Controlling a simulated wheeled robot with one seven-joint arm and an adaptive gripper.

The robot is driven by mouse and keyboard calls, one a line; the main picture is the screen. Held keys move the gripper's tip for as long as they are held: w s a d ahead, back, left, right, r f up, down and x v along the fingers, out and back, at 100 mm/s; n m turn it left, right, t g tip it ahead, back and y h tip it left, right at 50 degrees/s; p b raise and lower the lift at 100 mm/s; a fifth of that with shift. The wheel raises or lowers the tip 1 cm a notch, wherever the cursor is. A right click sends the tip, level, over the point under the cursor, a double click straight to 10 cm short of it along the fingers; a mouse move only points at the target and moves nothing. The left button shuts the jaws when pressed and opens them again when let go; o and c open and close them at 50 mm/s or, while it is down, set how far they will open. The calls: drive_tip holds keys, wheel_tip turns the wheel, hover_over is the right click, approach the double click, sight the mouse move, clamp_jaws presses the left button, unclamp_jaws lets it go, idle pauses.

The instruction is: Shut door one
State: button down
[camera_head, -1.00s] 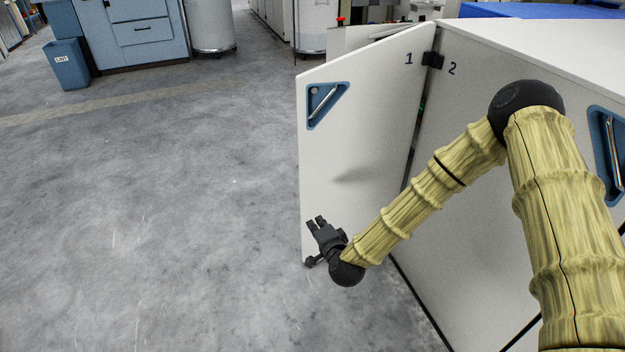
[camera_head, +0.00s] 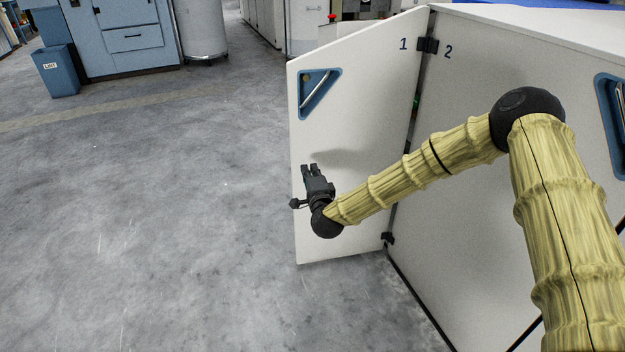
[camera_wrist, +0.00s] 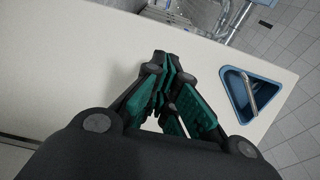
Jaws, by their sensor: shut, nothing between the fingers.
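Door one (camera_head: 352,150) is a white panel marked 1, standing open and swung out on black hinges beside the panel marked 2. Its blue triangular recess with a metal handle (camera_head: 318,92) is near its upper outer corner; the handle also shows at the right in the wrist view (camera_wrist: 245,92). My gripper (camera_head: 309,168) is shut and empty. It is in front of the door's outer part, below the recess, with fingers pointing up in the head view. Whether it touches the door I cannot tell. In the wrist view the fingertips (camera_wrist: 160,58) overlap the white panel.
Panel two (camera_head: 465,190) of the white cabinet is closed, with its own blue recess (camera_head: 610,115) at the right edge. A blue lint bin (camera_head: 57,72) and a blue machine stand far left. The grey floor left of the door is clear.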

sight(304, 152)
drive_tip(key=w, duration=0.2)
drive_tip(key=w+a+b, duration=0.1)
drive_tip(key=w, duration=0.5)
drive_tip(key=shift+a, duration=0.2)
drive_tip(key=shift+w, duration=0.15)
